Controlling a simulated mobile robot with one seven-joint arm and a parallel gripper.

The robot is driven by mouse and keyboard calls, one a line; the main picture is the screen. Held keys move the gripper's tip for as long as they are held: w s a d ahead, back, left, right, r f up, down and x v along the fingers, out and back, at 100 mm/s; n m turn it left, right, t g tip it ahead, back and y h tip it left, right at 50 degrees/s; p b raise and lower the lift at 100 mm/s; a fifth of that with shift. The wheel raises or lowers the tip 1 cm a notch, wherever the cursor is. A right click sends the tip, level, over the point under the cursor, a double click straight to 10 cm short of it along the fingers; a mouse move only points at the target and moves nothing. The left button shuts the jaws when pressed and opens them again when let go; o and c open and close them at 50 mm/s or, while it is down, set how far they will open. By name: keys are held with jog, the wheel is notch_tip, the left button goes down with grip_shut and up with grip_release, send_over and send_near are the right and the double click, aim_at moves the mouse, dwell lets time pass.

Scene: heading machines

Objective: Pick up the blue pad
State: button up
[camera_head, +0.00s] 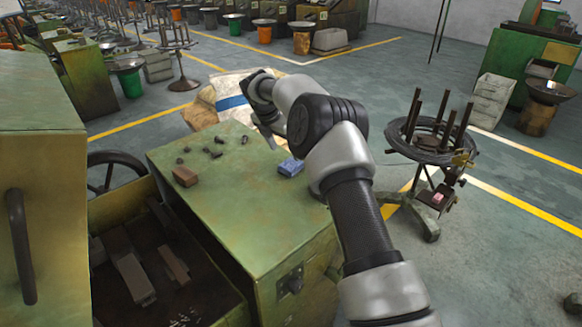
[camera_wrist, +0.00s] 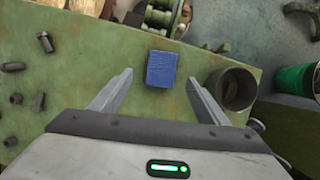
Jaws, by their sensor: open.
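The blue pad (camera_head: 290,166) is a small blue block lying flat on the green machine top (camera_head: 215,215), near its right edge. In the wrist view the blue pad (camera_wrist: 161,69) lies beyond the fingertips, roughly centred between them. My gripper (camera_wrist: 160,82) is open and empty, with its two fingers apart and pointing toward the pad. In the head view my arm reaches over the far right part of the machine top, and the fingers are hard to make out there.
A brown block (camera_head: 186,176) and several small dark bolts (camera_head: 217,154) lie on the machine top. In the wrist view a dark round cup (camera_wrist: 234,88) stands close to the right finger. A wire coil stand (camera_head: 432,140) is to the right on the floor.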

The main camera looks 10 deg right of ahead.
aim_at(291, 164)
jog(key=x, duration=0.3)
jog(key=p+x, duration=0.1)
jog(key=x, duration=0.3)
jog(key=shift+s+f, duration=0.2)
jog(key=shift+c, duration=0.2)
jog(key=c, duration=1.1)
